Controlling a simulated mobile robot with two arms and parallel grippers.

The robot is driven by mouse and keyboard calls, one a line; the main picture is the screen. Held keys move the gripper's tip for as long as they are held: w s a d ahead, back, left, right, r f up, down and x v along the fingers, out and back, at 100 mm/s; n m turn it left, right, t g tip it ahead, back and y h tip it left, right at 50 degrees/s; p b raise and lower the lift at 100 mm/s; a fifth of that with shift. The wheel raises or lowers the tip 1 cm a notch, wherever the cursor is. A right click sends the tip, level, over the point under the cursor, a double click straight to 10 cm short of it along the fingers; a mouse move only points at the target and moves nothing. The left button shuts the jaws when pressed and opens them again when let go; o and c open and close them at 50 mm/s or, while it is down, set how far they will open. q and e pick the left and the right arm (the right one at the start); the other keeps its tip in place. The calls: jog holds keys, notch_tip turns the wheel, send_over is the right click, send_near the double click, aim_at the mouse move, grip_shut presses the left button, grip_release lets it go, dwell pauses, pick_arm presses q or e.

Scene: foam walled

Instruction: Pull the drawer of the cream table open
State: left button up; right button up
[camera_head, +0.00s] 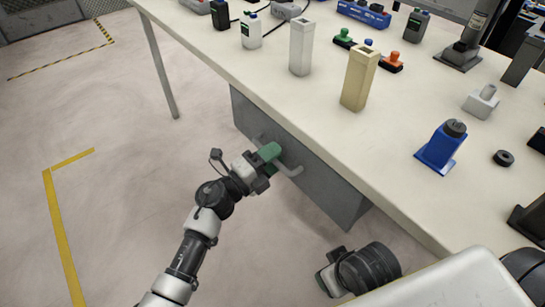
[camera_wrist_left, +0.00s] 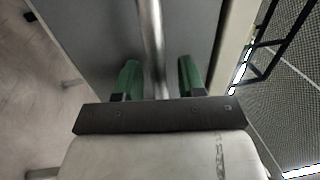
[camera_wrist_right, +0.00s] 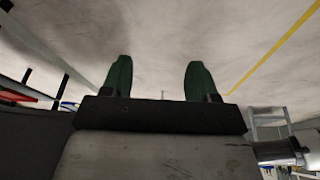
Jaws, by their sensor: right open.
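The cream table (camera_head: 225,55) crosses the head view, with a grey drawer (camera_head: 325,188) under its near edge. The drawer front sits beneath the tabletop and looks shut. Its pale bar handle (camera_head: 293,171) stands out from the front. My left gripper (camera_head: 269,152) is at the handle, which partly hides behind its green fingers. In the left wrist view the handle (camera_wrist_left: 151,40) runs between the two open fingers (camera_wrist_left: 159,75), with gaps at both sides. My right gripper is open and empty in the right wrist view (camera_wrist_right: 160,78), over bare floor.
The floor (camera_head: 120,180) left of the table is clear, with yellow tape lines (camera_head: 62,235). A table leg (camera_head: 160,70) stands at the back left.

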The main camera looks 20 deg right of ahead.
pick_arm(q)
jog(key=shift+c, duration=0.2)
grip_shut()
jog(key=shift+a, duration=0.15)
